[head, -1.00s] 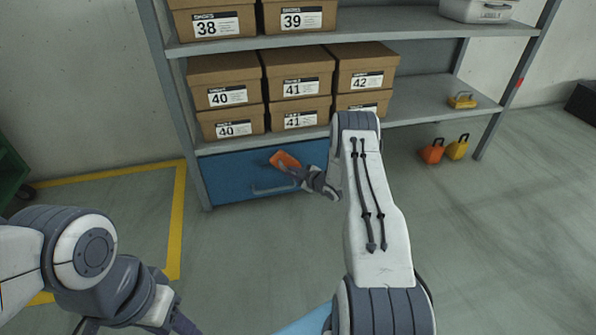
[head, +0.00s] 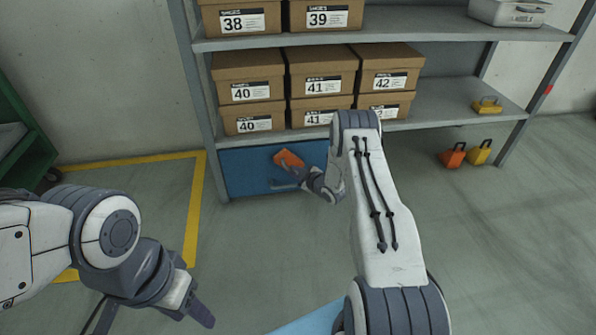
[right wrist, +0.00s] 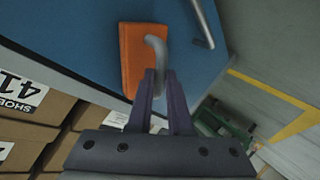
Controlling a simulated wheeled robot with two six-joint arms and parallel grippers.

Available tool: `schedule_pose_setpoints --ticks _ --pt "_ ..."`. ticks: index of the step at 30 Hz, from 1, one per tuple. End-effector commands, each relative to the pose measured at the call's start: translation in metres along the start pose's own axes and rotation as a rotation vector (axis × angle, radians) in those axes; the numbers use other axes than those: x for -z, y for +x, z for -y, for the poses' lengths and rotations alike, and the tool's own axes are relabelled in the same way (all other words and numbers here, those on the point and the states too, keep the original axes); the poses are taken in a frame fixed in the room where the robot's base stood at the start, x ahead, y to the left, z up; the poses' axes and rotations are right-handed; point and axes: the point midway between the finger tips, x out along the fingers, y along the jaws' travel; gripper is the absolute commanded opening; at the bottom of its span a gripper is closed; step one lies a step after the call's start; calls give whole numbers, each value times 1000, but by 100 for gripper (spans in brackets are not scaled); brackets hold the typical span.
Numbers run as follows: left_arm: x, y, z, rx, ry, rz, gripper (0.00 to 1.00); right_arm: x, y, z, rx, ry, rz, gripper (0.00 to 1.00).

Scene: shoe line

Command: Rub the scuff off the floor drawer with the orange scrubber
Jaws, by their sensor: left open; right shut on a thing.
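The blue floor drawer (head: 238,171) is at the bottom of the shelf rack, with a grey bar handle (head: 284,185). The orange scrubber (head: 288,158) is against the drawer's front. My right gripper (head: 290,167) is shut on the scrubber. In the right wrist view, the right gripper (right wrist: 160,78) holds the grey curved handle of the scrubber (right wrist: 133,65), whose orange block lies flat at the blue drawer face (right wrist: 185,75). No scuff shows; the scrubber or arm may hide it. My left gripper (head: 200,312) is open and empty, low over the floor at the left.
Shoe boxes (head: 320,72) stand on the shelves above the drawer. Orange (head: 453,156) and yellow (head: 479,153) padlock-shaped objects stand on the floor at right. A green cart (head: 22,140) is at far left. Yellow floor tape (head: 194,215) runs beside the rack.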

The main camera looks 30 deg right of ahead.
Motion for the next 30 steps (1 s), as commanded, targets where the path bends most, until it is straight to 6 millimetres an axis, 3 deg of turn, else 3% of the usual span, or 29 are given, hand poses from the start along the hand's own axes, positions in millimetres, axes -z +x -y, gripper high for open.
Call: schedule_pose_setpoints --ticks 30 --pt "0 -3 0 0 0 0 50 49 33 38 -2 -3 -5 0"
